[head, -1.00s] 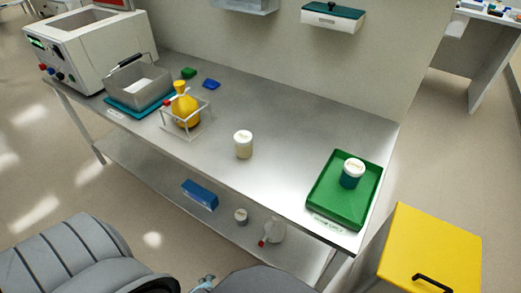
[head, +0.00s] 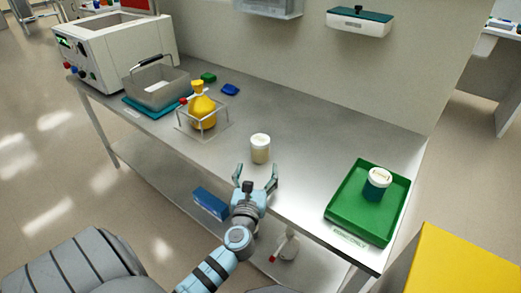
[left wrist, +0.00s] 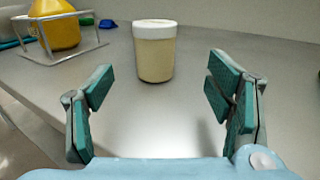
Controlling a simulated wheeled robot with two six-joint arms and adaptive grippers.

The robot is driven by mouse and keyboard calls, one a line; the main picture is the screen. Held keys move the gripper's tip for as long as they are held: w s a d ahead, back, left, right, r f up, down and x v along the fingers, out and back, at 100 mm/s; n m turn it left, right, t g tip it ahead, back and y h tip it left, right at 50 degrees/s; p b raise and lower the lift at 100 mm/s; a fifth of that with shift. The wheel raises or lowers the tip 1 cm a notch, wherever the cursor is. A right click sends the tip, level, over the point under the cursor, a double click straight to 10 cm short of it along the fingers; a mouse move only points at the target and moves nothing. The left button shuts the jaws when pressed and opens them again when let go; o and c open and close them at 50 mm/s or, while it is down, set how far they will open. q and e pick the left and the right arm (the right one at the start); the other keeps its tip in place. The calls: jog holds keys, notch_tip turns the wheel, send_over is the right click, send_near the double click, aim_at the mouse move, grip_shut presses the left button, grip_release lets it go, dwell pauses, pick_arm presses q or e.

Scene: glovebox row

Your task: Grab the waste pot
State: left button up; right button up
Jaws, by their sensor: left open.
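A cream pot with a white lid (head: 260,148) stands upright on the steel bench. It also shows in the left wrist view (left wrist: 154,55), centred beyond the fingers. A teal pot with a white lid (head: 377,184) stands in the green tray (head: 345,222) at the bench's right end. I cannot read the lids, so I cannot tell which is the waste pot. My left gripper (head: 256,176) is open and empty at the bench's front edge. Its fingers point at the cream pot, one on each side of its line, not touching it. My right gripper is not in view.
A yellow flask (head: 201,108) stands in a clear frame left of the cream pot. A grey basket (head: 160,88) sits on a teal mat farther left. A yellow bin (head: 465,265) is at the lower right. The bench between cream pot and green tray is clear.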

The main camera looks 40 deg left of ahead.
aim_at(260, 146)
pick_arm(q)
jog(key=x, duration=0.3)
jog(key=b+x, duration=0.1)
jog(key=x, duration=0.3)
jog(key=b+x, duration=0.1)
jog(key=x, duration=0.3)
jog(key=shift+a+f, duration=0.1)
jog(key=shift+a, duration=0.25)
jog(key=shift+s, duration=0.1)
jog(key=c, duration=1.4)
jog(key=shift+r, duration=0.2)
